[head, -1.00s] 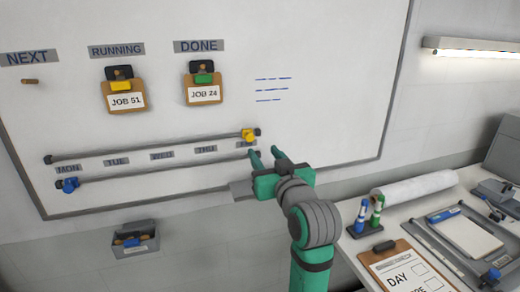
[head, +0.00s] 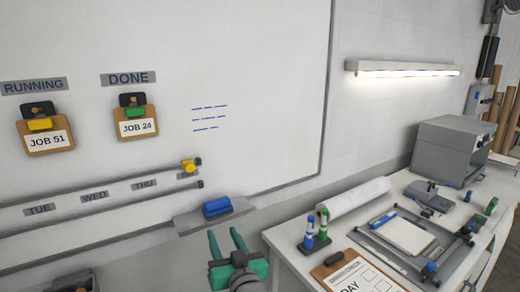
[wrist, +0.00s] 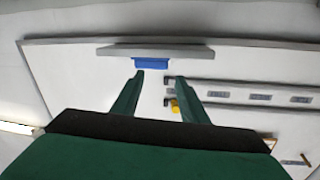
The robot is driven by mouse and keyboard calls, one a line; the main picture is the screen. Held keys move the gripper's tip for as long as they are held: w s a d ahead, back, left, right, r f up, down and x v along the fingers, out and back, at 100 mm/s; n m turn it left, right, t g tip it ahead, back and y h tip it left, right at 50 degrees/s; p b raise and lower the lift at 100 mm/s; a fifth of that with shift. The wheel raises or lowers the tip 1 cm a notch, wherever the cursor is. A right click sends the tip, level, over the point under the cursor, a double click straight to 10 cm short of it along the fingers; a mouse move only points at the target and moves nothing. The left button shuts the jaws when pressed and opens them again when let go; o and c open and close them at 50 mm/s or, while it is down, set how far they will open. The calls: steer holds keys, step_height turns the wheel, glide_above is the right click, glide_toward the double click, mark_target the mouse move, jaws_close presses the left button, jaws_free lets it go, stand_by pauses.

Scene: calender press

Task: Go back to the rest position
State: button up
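My gripper (head: 227,243) is low in the head view, in front of the board's lower edge. Its two green fingers are spread apart with nothing between them; they also show in the wrist view (wrist: 158,82). The whiteboard (head: 270,100) is on the wall behind it. A blue eraser (head: 217,206) lies on the grey ledge (head: 190,224) under the board, beyond my fingertips. The yellow slider (head: 187,166) is at the right end of the upper rail, near the last day label. The blue slider is out of the head view.
Job 51 clipboard (head: 44,137) hangs under RUNNING and Job 24 clipboard (head: 136,122) under DONE. At right, a table holds a paper roll (head: 352,198), markers (head: 315,232), a checklist clipboard (head: 360,275) and a paper trimmer (head: 440,243). A lamp (head: 405,70) is on the wall.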

steer(key=s+d+f+m+h, duration=0.2)
steer(key=s+d+f+h, duration=0.15)
steer(key=s+f, duration=0.7)
steer(key=s+d+f+m+h, duration=0.2)
steer(key=s+d+f, duration=0.2)
steer(key=s+f, duration=0.7)
steer(key=s+d+f+h, duration=0.1)
steer(key=s+f, duration=0.2)
steer(key=s, duration=0.9)
steer(key=s+d+f, duration=0.2)
steer(key=s+f, duration=0.1)
steer(key=s, duration=1)
steer(key=shift+n+g+h, duration=0.35)
steer(key=shift+n+g, duration=0.05)
steer(key=shift+s+f, duration=0.1)
